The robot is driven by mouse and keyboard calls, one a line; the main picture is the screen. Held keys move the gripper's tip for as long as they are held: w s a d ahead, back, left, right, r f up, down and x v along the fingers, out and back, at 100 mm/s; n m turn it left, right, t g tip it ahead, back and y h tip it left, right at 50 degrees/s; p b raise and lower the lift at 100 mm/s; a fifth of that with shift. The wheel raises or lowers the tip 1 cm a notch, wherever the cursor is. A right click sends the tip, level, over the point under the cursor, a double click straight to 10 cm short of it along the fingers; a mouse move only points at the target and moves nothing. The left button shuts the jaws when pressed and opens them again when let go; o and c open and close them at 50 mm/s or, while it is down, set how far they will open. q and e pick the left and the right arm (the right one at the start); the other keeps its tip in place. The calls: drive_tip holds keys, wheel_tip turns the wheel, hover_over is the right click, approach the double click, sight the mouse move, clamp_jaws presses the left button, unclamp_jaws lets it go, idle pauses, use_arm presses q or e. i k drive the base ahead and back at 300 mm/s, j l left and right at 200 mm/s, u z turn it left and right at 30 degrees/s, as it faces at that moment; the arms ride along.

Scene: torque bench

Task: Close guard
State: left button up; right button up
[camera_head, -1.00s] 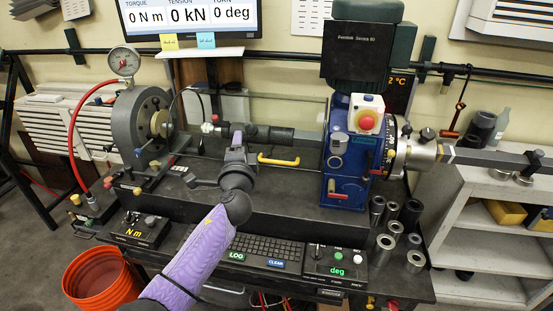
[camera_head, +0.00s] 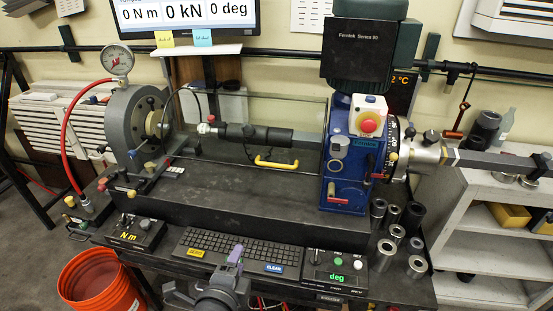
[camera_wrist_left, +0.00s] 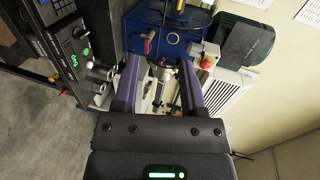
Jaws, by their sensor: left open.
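The guard's yellow handle (camera_head: 277,163) shows in the head view, low in front of the dark shaft assembly (camera_head: 262,135) and left of the blue gearbox (camera_head: 348,165). The guard itself looks like a clear panel and is hard to make out, so I cannot tell its exact position. My left gripper (camera_head: 236,256) is over the front edge of the bench, in front of the keyboard, well short of the handle. In the left wrist view its purple fingers (camera_wrist_left: 162,88) are apart with nothing held between them. My right gripper is not in view.
The keyboard (camera_head: 238,248) lies between the N m box (camera_head: 137,232) and the deg box (camera_head: 337,270). Several metal sockets (camera_head: 396,233) stand at the right. An orange bucket (camera_head: 100,285) is at the lower left. The dark bed in front of the handle is clear.

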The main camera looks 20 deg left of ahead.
sight(259, 164)
drive_tip(key=i+j, duration=0.15)
drive_tip(key=i, duration=0.25)
drive_tip(key=i+j, duration=0.15)
drive_tip(key=i, duration=0.3)
